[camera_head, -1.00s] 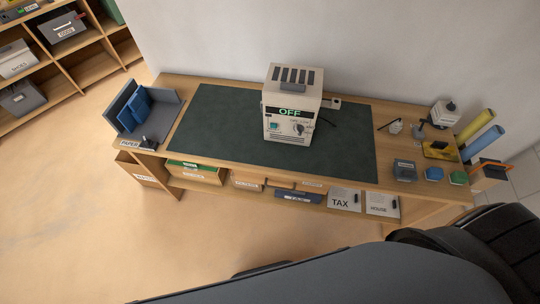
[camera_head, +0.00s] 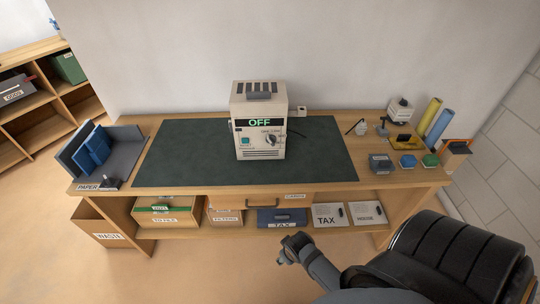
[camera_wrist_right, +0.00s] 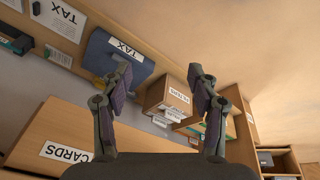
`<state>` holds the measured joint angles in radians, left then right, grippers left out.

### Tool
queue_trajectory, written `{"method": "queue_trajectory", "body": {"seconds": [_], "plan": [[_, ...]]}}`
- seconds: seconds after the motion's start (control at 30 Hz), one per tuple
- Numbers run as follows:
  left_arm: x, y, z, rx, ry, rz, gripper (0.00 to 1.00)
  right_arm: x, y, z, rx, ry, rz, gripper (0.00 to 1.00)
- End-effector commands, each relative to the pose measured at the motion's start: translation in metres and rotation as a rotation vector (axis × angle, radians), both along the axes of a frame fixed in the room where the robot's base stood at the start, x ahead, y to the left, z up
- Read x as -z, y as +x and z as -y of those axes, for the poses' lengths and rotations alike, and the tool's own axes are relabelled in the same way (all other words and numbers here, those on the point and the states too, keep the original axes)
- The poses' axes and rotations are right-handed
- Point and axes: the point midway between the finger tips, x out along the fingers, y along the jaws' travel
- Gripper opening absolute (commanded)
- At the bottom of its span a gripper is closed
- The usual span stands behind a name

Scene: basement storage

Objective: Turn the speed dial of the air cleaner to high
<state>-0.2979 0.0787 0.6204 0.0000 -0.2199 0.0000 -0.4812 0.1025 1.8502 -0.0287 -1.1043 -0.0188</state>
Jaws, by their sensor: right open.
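The air cleaner (camera_head: 259,124) is a cream box with a slotted top, standing upright on the dark green mat (camera_head: 190,155) on the desk. Its display (camera_head: 259,122) reads OFF in green. The speed dial (camera_head: 271,139) is a grey knob on the right of its front face; its exact pointer position is too small to tell. My right gripper (camera_head: 290,250) is in front of the desk, below the desktop, apart from the air cleaner. In the right wrist view its two fingers (camera_wrist_right: 160,82) are spread with nothing between them. My left gripper is not in view.
A paper tray with blue folders (camera_head: 95,150) stands at the desk's left end. Small blocks (camera_head: 408,161), a lamp and rolled tubes (camera_head: 438,122) crowd the right end. Labelled boxes (camera_head: 165,210) fill the shelf below. A black chair (camera_head: 440,255) is at front right.

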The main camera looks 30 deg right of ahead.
Motion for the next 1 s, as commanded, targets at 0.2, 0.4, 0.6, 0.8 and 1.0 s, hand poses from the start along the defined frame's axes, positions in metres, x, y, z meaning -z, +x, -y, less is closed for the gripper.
{"method": "queue_trajectory", "body": {"seconds": [0.2,0.4,0.6,0.8,1.0], "plan": [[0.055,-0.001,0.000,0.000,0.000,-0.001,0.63,-0.071,0.049,0.022,-0.122,-0.230,0.178,0.60],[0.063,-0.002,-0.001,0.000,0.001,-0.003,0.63,-0.148,0.102,0.068,-0.327,-0.700,0.330,0.60],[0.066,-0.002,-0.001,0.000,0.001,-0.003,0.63,-0.214,0.151,0.078,-0.617,-1.241,0.343,0.60],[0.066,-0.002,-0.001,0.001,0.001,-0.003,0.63,-0.247,0.182,0.057,-0.861,-1.601,0.274,0.60],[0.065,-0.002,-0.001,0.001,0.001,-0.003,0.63,-0.251,0.188,0.055,-0.893,-1.645,0.263,0.60]]}}
